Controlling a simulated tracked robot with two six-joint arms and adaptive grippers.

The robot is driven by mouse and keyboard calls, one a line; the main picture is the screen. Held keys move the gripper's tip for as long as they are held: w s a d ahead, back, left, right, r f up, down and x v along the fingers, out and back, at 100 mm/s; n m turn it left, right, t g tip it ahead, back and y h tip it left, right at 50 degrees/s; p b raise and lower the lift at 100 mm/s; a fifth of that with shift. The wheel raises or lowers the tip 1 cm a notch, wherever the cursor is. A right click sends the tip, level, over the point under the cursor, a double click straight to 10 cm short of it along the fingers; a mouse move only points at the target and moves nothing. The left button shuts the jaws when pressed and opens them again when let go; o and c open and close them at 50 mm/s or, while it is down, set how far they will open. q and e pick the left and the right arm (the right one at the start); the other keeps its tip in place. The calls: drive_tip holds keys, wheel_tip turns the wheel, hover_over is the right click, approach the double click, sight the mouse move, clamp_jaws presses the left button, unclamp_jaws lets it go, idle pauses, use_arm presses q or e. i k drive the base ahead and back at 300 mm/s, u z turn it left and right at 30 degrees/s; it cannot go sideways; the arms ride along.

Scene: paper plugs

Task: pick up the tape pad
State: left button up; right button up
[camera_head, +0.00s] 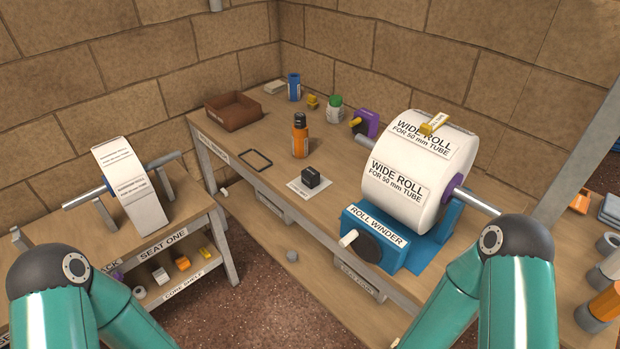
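No object carries a readable "tape pad" label, so I cannot tell for sure which one it is. A small black block (310,178) sits on a white labelled card (308,188) in the middle of the bench. A small yellow piece (433,123) with a pale label lies on top of the wide white roll (408,172). A flat beige block (275,87) lies at the back of the bench. Only my two green arms show, at the bottom left and bottom right; both grippers are out of view.
The wide roll sits on a blue roll winder (377,236), its metal shaft sticking out. An orange bottle (300,136), a brown tray (234,110) and a black frame (256,160) stand on the bench (270,187). A narrower roll (130,184) hangs on a left stand.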

sight(310, 177)
drive_tip(key=k, duration=1.15)
drive_tip(key=u, duration=0.7)
drive_tip(key=i, duration=2.25)
drive_tip(key=z, duration=0.65)
drive_tip(key=k, duration=0.85)
drive_tip(key=z, duration=0.2)
drive_tip(key=i, duration=0.9)
drive_tip(key=u, duration=0.1)
